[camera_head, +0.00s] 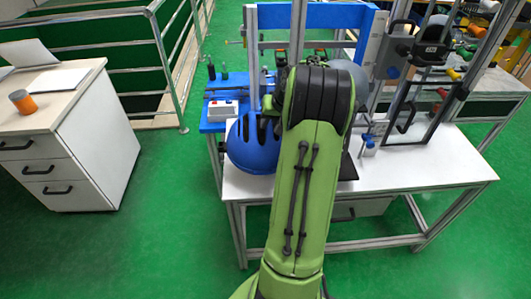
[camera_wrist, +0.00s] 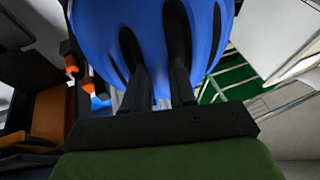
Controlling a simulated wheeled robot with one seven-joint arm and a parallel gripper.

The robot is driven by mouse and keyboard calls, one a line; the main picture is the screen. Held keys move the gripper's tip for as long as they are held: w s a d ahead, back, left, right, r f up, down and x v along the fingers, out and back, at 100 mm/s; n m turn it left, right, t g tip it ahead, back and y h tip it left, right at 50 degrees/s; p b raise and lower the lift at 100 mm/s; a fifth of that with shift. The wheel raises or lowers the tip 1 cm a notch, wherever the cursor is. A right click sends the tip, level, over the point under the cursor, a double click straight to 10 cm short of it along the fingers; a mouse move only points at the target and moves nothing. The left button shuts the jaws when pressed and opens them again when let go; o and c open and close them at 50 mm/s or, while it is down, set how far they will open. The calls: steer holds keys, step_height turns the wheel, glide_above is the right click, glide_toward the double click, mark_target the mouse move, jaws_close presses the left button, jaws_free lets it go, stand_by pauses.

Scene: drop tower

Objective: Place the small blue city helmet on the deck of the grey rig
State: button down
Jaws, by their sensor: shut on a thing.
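The blue helmet (camera_head: 252,146) shows left of my green arm in the head view, over the left part of the white table. In the wrist view the helmet (camera_wrist: 95,35) fills the upper middle, with dark vent slots. My gripper (camera_wrist: 162,85) has its two dark fingers against the helmet at these slots and is shut on it. In the head view my arm hides the gripper and the helmet's right side. A rig with grey metal posts (camera_head: 253,60) stands behind the helmet. Its deck is mostly hidden; I cannot tell whether the helmet touches anything below.
The white table (camera_head: 430,168) has bare room at its right front. A white box with a red button (camera_head: 222,110) sits on a blue base at left. A dark-framed stand (camera_head: 430,70) is at right. A drawer cabinet (camera_head: 60,140) with an orange cup (camera_head: 22,101) is far left.

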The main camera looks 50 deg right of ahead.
step_height(320, 180, down, 8)
steer(key=shift+r+b, duration=0.15)
steer(key=shift+b, duration=1.1)
steer(key=c, duration=0.9)
jaws_free()
steer(key=p+v, duration=0.4)
steer(key=v, duration=0.8)
steer(key=shift+r, duration=0.2)
steer(key=w+a+r+n, duration=0.1)
steer(key=a+r+n, duration=0.25)
steer(key=a, duration=1.05)
steer(key=a+r+n, duration=0.2)
steer(key=a+r, duration=0.3)
steer(key=a, duration=0.9)
steer(key=s+a+n, duration=0.1)
steer(key=s+a, duration=0.2)
steer(key=s+a+f+n, duration=0.1)
steer(key=s+a, duration=0.2)
steer(key=s, duration=0.1)
steer(key=s+a+n+y, duration=0.1)
steer(key=s+a+n, duration=0.1)
steer(key=s+a, duration=0.1)
steer(key=shift+s+a+f, duration=0.15)
steer(key=shift+s+f, duration=0.15)
steer(key=shift+s, duration=0.15)
